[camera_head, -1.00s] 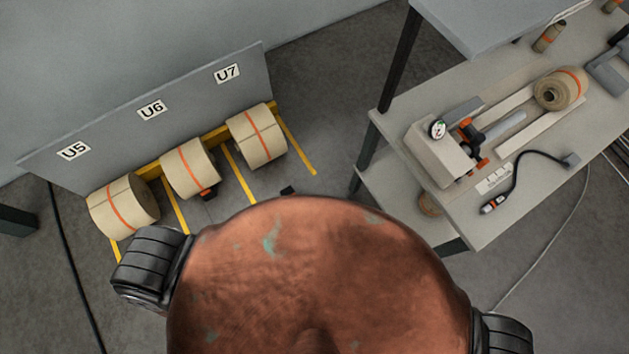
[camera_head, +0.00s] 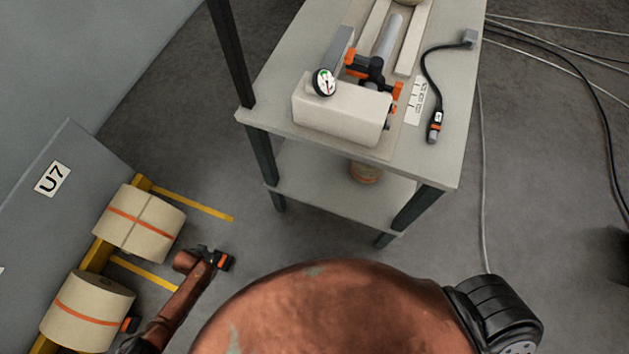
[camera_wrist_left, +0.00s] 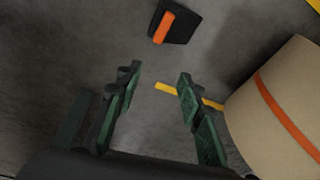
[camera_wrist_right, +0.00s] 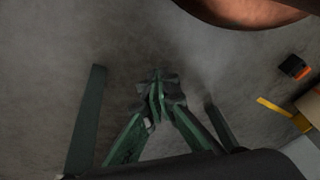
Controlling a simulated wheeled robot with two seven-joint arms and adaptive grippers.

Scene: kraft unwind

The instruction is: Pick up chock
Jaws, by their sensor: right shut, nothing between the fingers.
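A black chock with an orange stripe lies on the floor in the left wrist view (camera_wrist_left: 175,22). It sits beyond my left gripper (camera_wrist_left: 158,78), which is open and empty, with its fingers apart and short of the chock. In the head view the chock (camera_head: 226,262) shows at the end of my left arm, and the fingers there are hard to make out. The right wrist view also shows the chock (camera_wrist_right: 293,66) at the right. My right gripper (camera_wrist_right: 157,88) is shut and empty over bare floor; it is outside the head view.
A paper roll (camera_head: 140,222) stands by the U7 panel, with another roll (camera_head: 88,310) and a second chock (camera_head: 130,324) nearer. The workbench (camera_head: 285,105) with a gauge device (camera_head: 340,108) stands ahead. Grey floor between rolls and bench is clear; cables lie at the right.

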